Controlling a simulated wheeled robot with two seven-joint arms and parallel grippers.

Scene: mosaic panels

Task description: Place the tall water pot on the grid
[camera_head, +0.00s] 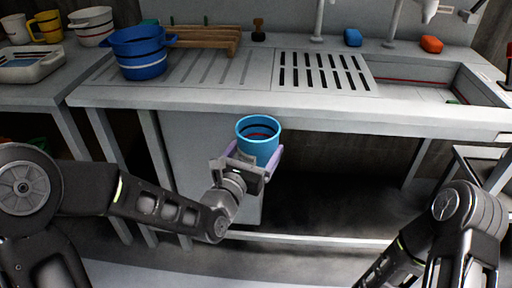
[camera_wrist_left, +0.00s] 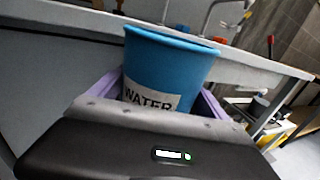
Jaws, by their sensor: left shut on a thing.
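The tall water pot (camera_head: 259,138) is a bright blue, open-topped cup held in front of the counter, over the floor. In the left wrist view the pot (camera_wrist_left: 165,72) shows a white label reading "WATER". My left gripper (camera_head: 252,158), with purple fingers, is shut around the pot's sides. The pot looks roughly upright, and its base is hidden by the gripper. The grid (camera_head: 322,72) is a slotted panel set into the counter, behind and to the right of the pot; nothing stands on it. My right gripper is out of view; only part of that arm shows.
A blue striped pot (camera_head: 140,58) stands on the counter's ribbed left part. A wooden rack (camera_head: 195,38) is behind it. A sink (camera_head: 430,84) lies right of the grid. A blue sponge (camera_head: 353,37) and an orange sponge (camera_head: 431,44) lie at the back. The counter's front edge (camera_head: 300,120) lies beyond the pot.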

